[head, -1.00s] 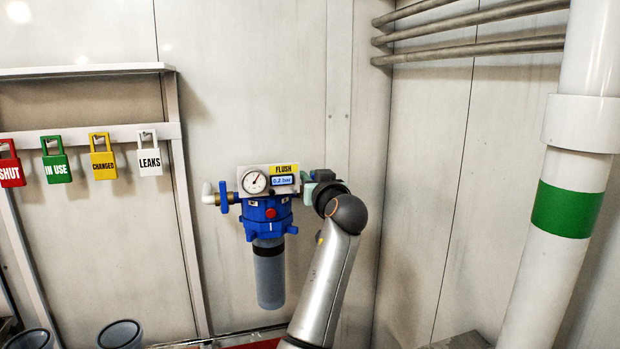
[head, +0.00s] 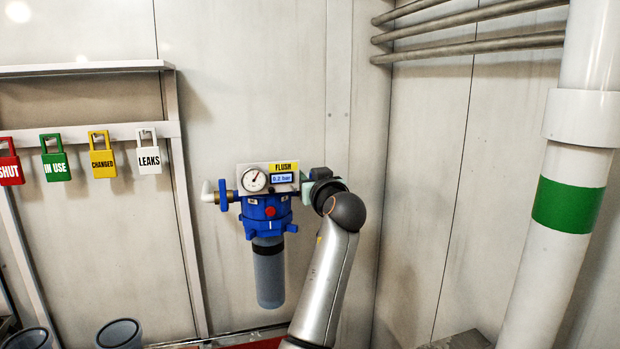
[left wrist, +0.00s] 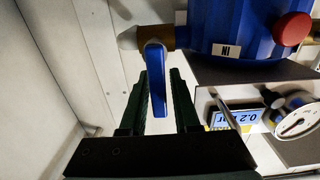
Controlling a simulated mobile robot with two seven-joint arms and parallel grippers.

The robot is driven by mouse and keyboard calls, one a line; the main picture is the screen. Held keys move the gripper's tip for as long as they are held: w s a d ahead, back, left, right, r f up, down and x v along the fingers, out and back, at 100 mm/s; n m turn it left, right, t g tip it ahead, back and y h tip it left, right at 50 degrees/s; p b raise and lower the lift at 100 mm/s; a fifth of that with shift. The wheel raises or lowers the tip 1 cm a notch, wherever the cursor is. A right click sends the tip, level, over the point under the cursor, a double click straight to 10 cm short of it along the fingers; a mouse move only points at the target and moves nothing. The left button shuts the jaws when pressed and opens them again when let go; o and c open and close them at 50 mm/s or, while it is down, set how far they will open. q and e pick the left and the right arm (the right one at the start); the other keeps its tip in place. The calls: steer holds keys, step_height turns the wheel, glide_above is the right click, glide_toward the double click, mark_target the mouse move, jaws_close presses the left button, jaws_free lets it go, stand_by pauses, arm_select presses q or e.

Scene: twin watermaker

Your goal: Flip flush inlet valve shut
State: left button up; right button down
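The flush filter unit has a blue housing (head: 265,212) with a gauge and display panel (head: 267,178) on the wall. In the left wrist view, which is upside down, a blue valve lever (left wrist: 156,78) sits on a brass fitting beside the housing label "IN" (left wrist: 226,50). My left gripper (left wrist: 164,92) is open, its two dark green fingers on either side of the lever. I cannot tell whether either finger touches it. In the head view my left gripper (head: 308,189) is at the unit's right side and hides this lever. My right gripper is not in view.
Another blue lever (head: 223,195) is on the unit's left side. A clear grey filter bowl (head: 268,275) hangs below the housing. Coloured tags (head: 103,157) hang on a rail at left. A large white pipe (head: 575,180) stands at right, with free wall between.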

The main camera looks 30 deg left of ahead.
arm_select(q)
steer(key=b+v, duration=0.1)
steer(key=v, duration=1.1)
steer(key=shift+s+d, duration=0.2)
